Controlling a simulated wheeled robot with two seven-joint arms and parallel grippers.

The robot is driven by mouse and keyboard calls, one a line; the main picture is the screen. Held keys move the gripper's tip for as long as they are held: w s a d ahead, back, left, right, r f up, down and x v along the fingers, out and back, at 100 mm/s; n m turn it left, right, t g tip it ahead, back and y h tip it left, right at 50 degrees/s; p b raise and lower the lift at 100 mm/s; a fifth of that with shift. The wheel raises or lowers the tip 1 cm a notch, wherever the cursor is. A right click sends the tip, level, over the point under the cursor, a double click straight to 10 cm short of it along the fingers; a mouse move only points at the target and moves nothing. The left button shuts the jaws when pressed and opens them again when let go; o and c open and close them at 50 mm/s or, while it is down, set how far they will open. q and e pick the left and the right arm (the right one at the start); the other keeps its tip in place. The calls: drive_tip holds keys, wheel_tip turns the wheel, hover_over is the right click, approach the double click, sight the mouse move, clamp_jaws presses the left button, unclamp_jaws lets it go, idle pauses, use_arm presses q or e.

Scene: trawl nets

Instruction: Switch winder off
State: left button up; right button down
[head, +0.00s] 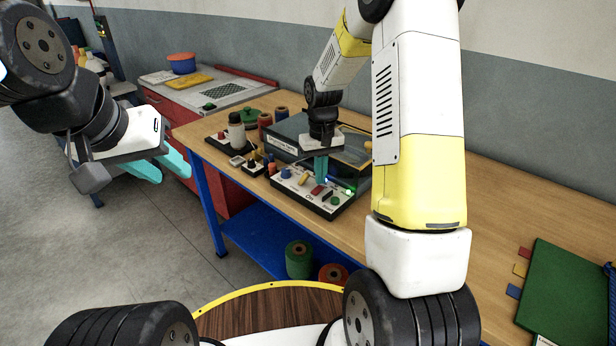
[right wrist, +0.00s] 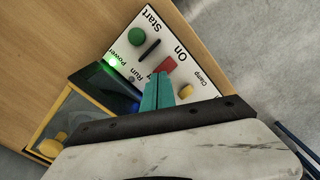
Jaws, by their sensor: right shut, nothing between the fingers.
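The winder's white control panel (head: 300,196) is on the bench and fills the middle of the right wrist view (right wrist: 205,68). It carries a red switch (right wrist: 167,65) by the word "On", a black lever (right wrist: 149,50), a green button (right wrist: 136,37) by "Start" and a yellow knob (right wrist: 186,90) by "Clamp". A green lamp (right wrist: 113,60) glows by "Power". My right gripper (head: 321,178) is shut and empty, pointing down over the panel. Its teal fingertips (right wrist: 159,76) are right beside the red switch; contact cannot be told. My left gripper (head: 164,170) is open and empty, left of the bench.
The winder's dark housing (head: 285,133) with a yellow-framed cover stands behind the panel. Several spools and a pale bottle (head: 236,133) stand left of it. A green folder (head: 568,285) lies at the right. The bench between is mostly clear.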

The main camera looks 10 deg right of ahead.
drive_tip(key=shift+f, duration=0.9)
idle(0.8)
drive_tip(key=shift+r, duration=3.5)
drive_tip(key=shift+r, duration=0.1)
wheel_tip(320, 180, up, 6)
drive_tip(key=t, duration=0.1)
hover_over(320, 188)
drive_tip(key=s, duration=0.3)
drive_tip(key=s+r+t, duration=0.1)
drive_tip(key=s+r, duration=0.2)
drive_tip(key=s, duration=0.4)
drive_tip(key=s+a+r+t+y, duration=0.1)
drive_tip(key=s+r+t, duration=0.1)
drive_tip(key=s+r, duration=0.2)
drive_tip(key=s+a+r+m+t+y, duration=0.1)
drive_tip(key=s+r, duration=0.3)
drive_tip(key=s, duration=0.6)
drive_tip(key=shift+t, duration=0.6)
